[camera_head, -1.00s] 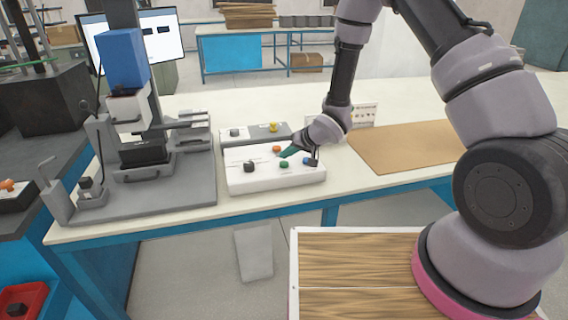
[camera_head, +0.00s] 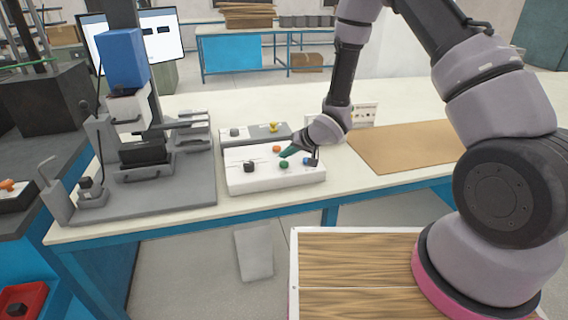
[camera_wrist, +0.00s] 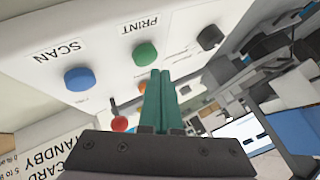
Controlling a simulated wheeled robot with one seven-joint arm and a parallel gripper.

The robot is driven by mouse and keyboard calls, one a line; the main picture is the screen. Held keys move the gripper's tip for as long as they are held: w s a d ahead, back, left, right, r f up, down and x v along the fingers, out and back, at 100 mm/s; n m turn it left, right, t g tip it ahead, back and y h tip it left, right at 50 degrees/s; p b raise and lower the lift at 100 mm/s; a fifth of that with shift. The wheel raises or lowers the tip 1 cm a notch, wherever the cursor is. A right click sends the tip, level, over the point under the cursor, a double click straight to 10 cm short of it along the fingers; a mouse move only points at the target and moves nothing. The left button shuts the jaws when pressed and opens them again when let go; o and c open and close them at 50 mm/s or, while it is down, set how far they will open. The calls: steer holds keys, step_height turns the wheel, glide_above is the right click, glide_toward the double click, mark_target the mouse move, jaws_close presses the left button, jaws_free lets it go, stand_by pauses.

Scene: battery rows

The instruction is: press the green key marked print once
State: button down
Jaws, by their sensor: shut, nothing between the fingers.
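The green key (camera_wrist: 146,54) stands on a white box, with the label PRINT beside it in the wrist view. It also shows on the front half of the box in the head view (camera_head: 284,164). My gripper (camera_wrist: 160,76) is shut and empty, its green fingers together. In the wrist view the fingertips appear just below the green key in the picture. In the head view the gripper (camera_head: 286,153) hangs over the box slightly behind the green key. I cannot tell how high the tips are; no contact shows.
The white box (camera_head: 240,181) also carries a blue key (camera_wrist: 78,79) marked SCAN, a black knob (camera_wrist: 210,38), an orange key (camera_head: 277,149) and a red-tipped lever (camera_wrist: 119,123). A grey press (camera_head: 190,192) stands left. A brown mat (camera_head: 415,150) lies right.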

mark_target(286, 164)
steer(key=shift+f, duration=0.1)
stand_by(0.7)
steer(key=shift+f, duration=0.3)
steer(key=shift+f, duration=0.5)
stand_by(0.9)
steer(key=shift+r, duration=0.9)
steer(key=shift+r, duration=0.1)
steer(key=shift+r, duration=2.45)
